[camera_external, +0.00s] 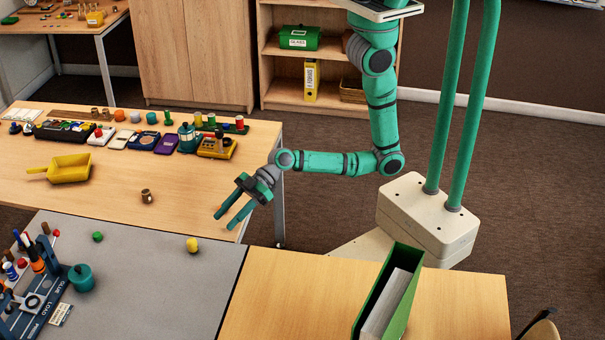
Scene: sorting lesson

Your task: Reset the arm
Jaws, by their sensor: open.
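My gripper (225,216) is open and empty, with its two teal fingers apart and pointing down and to the left. It hangs near the right front corner of the far wooden table (205,183). My green arm (330,162) reaches left from its elbow, with the forearm nearly level. No object touches the fingers. How high the fingers are above the table is hard to tell.
A yellow scoop-like tray (70,168) and a small brown pot (146,196) are on the far table, with several items behind. The grey mat (150,270) holds a yellow piece (192,245), a green piece (98,237) and a teal pot (81,278). A green binder (375,300) stands right.

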